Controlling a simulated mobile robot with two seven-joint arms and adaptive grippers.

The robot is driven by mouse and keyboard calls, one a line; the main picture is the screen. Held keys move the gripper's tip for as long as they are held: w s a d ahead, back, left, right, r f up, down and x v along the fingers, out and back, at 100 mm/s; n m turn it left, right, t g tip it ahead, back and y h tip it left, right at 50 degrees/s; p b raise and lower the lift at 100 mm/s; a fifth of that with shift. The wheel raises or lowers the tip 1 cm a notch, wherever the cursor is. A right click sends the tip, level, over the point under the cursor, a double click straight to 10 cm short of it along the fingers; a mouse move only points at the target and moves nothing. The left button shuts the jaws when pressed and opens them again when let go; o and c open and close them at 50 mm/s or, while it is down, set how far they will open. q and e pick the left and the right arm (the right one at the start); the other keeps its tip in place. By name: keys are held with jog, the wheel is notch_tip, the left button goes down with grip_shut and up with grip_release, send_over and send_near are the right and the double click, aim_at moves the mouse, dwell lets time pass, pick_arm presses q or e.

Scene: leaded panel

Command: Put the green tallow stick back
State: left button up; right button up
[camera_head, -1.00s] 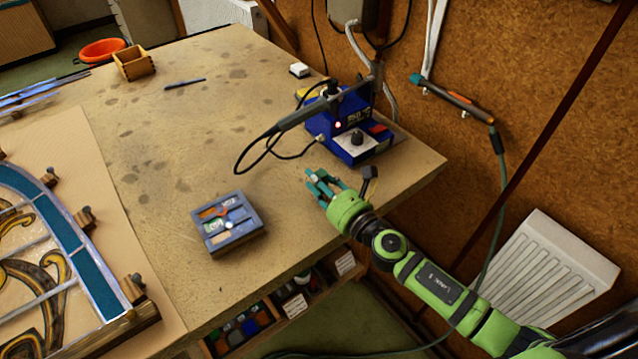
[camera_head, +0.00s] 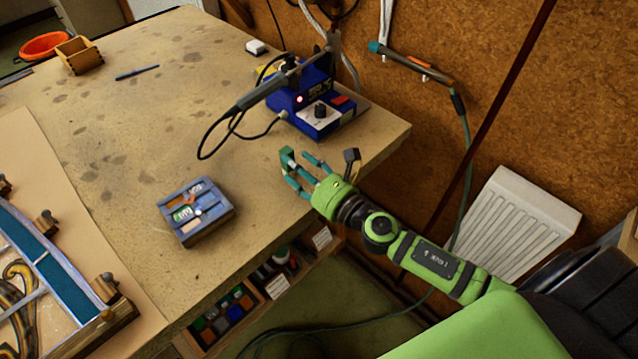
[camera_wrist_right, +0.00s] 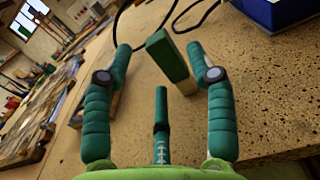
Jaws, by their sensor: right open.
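The green tallow stick appears as a green block with a pale side (camera_wrist_right: 168,58) in the right wrist view. It is tilted and lies ahead of and between my spread fingers. In the head view it shows at the fingertips (camera_head: 287,158). My right gripper (camera_head: 300,173) is open over the bench near its right edge; its fingers also show in the wrist view (camera_wrist_right: 160,85). I cannot tell whether the stick touches a finger or the bench. A blue-grey compartment tray (camera_head: 207,229) with small coloured items sits left of the gripper. My left gripper is out of view.
A blue soldering station (camera_head: 318,118) with its iron and cable stands behind the gripper. A wooden box (camera_head: 80,58) and dark pen-like rod (camera_head: 137,72) are at the back left. The leaded panel (camera_head: 45,275) lies at left. Bench (camera_head: 110,200) between panel and tray is clear.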

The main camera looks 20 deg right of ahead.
jog(key=b+v, duration=0.2)
jog(key=v, duration=0.5)
jog(key=shift+s, duration=0.35)
